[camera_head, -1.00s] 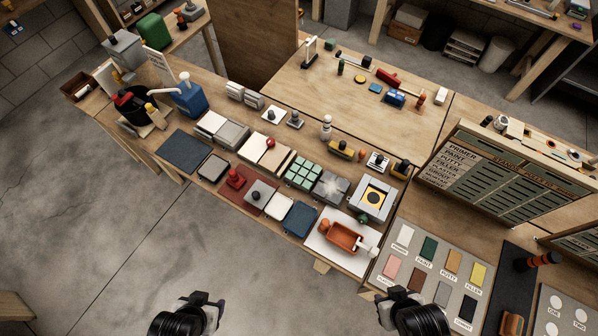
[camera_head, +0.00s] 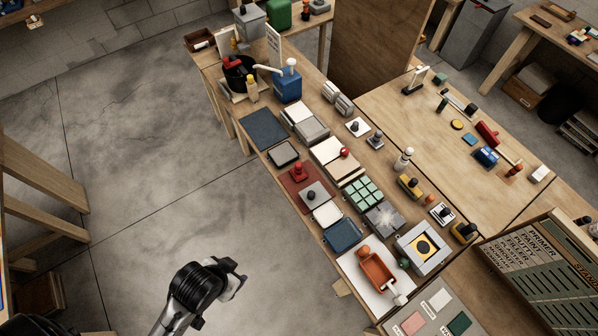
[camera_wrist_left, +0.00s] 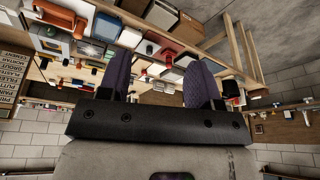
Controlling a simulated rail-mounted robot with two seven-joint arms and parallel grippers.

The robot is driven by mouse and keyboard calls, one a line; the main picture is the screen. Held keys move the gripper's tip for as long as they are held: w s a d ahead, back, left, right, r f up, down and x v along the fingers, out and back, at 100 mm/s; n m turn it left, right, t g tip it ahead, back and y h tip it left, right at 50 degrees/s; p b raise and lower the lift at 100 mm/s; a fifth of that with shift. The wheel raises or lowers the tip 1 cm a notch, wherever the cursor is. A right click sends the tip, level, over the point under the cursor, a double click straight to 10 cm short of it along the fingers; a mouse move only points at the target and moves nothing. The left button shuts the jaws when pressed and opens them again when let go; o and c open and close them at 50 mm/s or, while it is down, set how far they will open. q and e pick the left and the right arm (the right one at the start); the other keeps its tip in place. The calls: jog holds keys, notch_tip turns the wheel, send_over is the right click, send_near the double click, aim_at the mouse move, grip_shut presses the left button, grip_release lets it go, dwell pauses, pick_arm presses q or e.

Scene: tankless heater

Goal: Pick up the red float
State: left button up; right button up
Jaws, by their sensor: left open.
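A small red block with a knob on top, which looks like the red float (camera_head: 299,171), stands on a dark red mat (camera_head: 286,186) near the bench's front edge in the head view. My left gripper (camera_head: 238,276) is over the floor, below and left of the float and apart from it. In the left wrist view its two purple-grey fingers (camera_wrist_left: 159,62) are spread with nothing held. Reddish items show between the fingers there, but I cannot tell for certain which is the float. My right gripper is out of view.
A grey block with a black knob (camera_head: 314,194) sits right beside the float. A black tray (camera_head: 283,154), a cream board (camera_head: 333,158) and green tiles (camera_head: 364,193) surround it. An orange box (camera_head: 378,271) lies further right. The floor in front of the bench is clear.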

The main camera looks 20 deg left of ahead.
pick_arm(q)
jog(key=shift+o, duration=0.6)
jog(key=shift+w, duration=0.1)
